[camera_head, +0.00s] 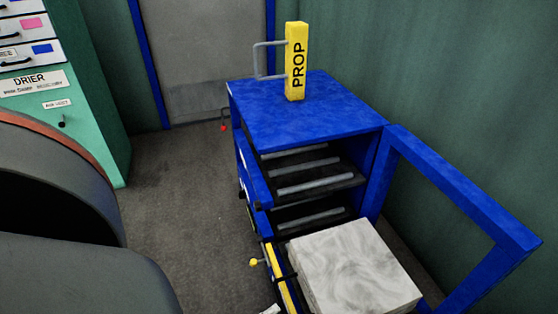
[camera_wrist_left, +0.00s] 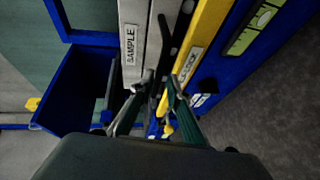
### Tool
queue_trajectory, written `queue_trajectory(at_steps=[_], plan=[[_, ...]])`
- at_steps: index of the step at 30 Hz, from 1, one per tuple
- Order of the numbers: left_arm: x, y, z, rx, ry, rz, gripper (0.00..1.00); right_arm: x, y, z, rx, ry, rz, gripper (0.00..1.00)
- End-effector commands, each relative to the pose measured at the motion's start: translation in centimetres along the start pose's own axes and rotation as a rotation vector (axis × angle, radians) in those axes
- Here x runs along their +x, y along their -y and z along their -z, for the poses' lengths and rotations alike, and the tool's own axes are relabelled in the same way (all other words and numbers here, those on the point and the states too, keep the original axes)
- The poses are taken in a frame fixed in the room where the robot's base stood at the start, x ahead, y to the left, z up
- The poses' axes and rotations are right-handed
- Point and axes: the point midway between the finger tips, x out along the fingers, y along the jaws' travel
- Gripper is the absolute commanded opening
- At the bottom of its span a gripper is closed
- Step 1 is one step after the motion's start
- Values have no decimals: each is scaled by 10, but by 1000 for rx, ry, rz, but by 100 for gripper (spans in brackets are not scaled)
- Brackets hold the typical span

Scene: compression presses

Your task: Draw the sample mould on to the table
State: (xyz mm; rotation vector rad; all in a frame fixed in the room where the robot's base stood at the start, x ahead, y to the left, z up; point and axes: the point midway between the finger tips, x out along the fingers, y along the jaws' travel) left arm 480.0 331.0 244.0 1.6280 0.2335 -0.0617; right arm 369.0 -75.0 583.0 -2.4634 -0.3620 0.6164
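A pale grey, marbled slab (camera_head: 355,265), apparently the sample mould, lies low at the front of the blue press (camera_head: 310,110). In the left wrist view a grey block with a SAMPLE label (camera_wrist_left: 130,45) stands beside a black bar (camera_wrist_left: 180,35) and a yellow strip (camera_wrist_left: 205,35). My left gripper (camera_wrist_left: 160,82) has its fingertips close to the black bar, with a gap between them. I cannot tell whether they grip it. In the head view only dark parts of my arm show at left. The right gripper is not in view. No table is clearly visible.
A yellow PROP block (camera_head: 296,62) with a wire handle stands on the press. An open blue frame (camera_head: 470,200) stands right of the slab. A green drier (camera_head: 85,130) is at left. Grey floor (camera_head: 180,180) lies clear between drier and press.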

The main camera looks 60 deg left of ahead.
Motion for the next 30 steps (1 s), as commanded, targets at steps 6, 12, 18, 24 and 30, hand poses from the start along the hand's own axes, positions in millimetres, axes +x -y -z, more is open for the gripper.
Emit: queue_trajectory(at_steps=[6, 12, 18, 24, 30], plan=[[-23, 0, -1, 1, 1, 0, 16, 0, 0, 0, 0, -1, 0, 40], [-26, -1, -1, 1, 1, -1, 16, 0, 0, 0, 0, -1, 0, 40], [-26, 0, -1, 1, 1, -1, 16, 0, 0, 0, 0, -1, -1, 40], [-26, 0, -1, 1, 1, -1, 16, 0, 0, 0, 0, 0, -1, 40], [-6, -30, -1, -5, -1, -47, 16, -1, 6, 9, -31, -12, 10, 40]])
